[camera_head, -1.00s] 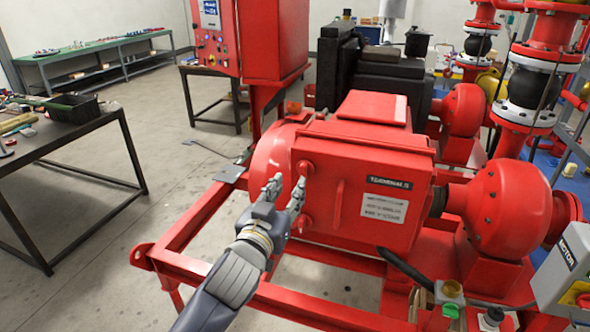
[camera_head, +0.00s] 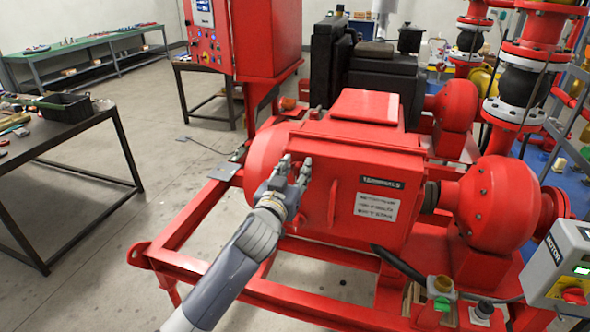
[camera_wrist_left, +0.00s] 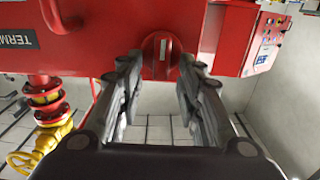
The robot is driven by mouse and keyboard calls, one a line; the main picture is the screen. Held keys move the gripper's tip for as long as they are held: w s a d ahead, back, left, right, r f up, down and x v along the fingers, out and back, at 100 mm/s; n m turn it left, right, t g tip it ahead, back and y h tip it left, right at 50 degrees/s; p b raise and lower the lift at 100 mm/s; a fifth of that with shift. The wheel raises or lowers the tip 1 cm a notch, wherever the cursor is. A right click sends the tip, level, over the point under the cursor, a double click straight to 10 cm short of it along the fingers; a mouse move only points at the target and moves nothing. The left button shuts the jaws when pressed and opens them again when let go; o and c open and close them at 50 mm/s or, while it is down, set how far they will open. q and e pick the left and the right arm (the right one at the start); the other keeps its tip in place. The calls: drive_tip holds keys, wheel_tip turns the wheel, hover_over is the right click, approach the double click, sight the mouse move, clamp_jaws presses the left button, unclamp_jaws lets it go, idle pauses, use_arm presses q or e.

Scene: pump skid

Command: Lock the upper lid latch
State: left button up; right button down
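The red terminal box lid (camera_head: 345,205) carries a "TERMINALS" label and a handle. The upper lid latch, a round red knob with a raised grip bar (camera_wrist_left: 159,52), shows beyond and between my left fingertips in the left wrist view. In the head view my fingers cover it. The bar looks upright in the wrist picture. My left gripper (camera_head: 292,172) is open, its fingers (camera_wrist_left: 158,82) on either side of the knob's line; contact is not clear. The lower latch (camera_head: 298,220) is below it, partly behind my gripper. My right gripper is out of view.
The red skid frame (camera_head: 187,226) runs below my left arm. A red control cabinet (camera_head: 268,40) stands behind the box. A motor switch box (camera_head: 560,262) is at the right front. A dark table (camera_head: 50,148) stands left, with open floor between.

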use_arm(q)
drive_tip(key=shift+c, duration=0.3)
clamp_jaws()
drive_tip(key=m, duration=0.3)
drive_tip(key=shift+s+d+p, duration=0.1)
drive_tip(key=shift+d+p, duration=0.15)
drive_tip(key=shift+p, duration=0.1)
drive_tip(key=shift+s+d+f+m+p, duration=0.1)
drive_tip(key=shift+d+f+m+p, duration=0.25)
drive_tip(key=shift+m, duration=2.15)
drive_tip(key=shift+s+d+f+m+p, duration=0.1)
drive_tip(key=shift+f+m+p, duration=0.35)
drive_tip(key=shift+m, duration=2.05)
drive_tip(key=shift+d+f+m+p, duration=0.25)
drive_tip(key=shift+m+p, duration=0.25)
drive_tip(key=shift+m, duration=2)
